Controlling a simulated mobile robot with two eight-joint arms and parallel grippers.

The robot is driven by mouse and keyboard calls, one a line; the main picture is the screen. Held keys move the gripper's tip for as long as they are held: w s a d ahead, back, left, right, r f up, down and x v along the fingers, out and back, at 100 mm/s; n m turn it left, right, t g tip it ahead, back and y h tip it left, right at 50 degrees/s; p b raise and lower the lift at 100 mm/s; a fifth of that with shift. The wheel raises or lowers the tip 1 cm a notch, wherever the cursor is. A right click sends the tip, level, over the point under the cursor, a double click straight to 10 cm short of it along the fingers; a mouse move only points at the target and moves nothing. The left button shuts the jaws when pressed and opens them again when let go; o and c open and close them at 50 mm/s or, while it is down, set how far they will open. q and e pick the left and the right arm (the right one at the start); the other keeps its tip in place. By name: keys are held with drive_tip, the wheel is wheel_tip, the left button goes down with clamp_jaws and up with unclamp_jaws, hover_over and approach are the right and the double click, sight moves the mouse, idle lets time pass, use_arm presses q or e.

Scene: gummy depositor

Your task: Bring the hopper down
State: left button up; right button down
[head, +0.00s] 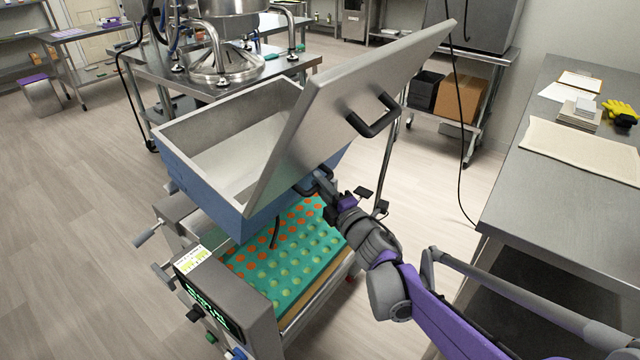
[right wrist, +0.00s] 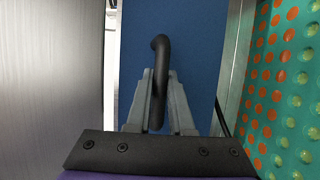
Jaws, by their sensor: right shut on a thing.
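The hopper (head: 205,188) is a blue-sided metal bin with a pale inside, raised above the depositor base. Its grey lid (head: 340,95) stands tilted open on the right side and carries a black handle (head: 374,116). My right gripper (head: 318,183) is at the hopper's near right side, below the lid. In the right wrist view its fingers (right wrist: 158,105) are shut around a black bar handle (right wrist: 160,60) on the blue hopper wall. Under the hopper lies a teal mould tray (head: 285,262) with orange and pale green cavities. My left gripper is not in view.
A control panel (head: 212,307) with knobs is at the depositor's front left. A steel table (head: 575,185) with a cloth and papers stands on the right. A steel bench (head: 180,75) with a kettle-like vessel is behind. Floor (head: 70,230) to the left is clear.

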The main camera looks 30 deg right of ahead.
drive_tip(key=shift+r, duration=0.1)
drive_tip(key=shift+w+r+p, duration=0.2)
drive_tip(key=shift+r+p, duration=0.1)
drive_tip(key=shift+p, duration=0.1)
drive_tip(key=w+r+p, duration=0.1)
drive_tip(key=w+a+p, duration=0.1)
drive_tip(key=shift+w+a+r, duration=0.1)
drive_tip(key=shift+w+r, duration=0.2)
drive_tip(key=shift+r, duration=0.1)
drive_tip(key=shift+f, duration=0.15)
drive_tip(key=c, duration=1.1)
unclamp_jaws()
drive_tip(key=shift+w, duration=0.1)
drive_tip(key=shift+f, duration=0.1)
drive_tip(key=s, duration=1)
drive_tip(key=shift+s+f, duration=0.3)
drive_tip(key=shift+s, duration=0.1)
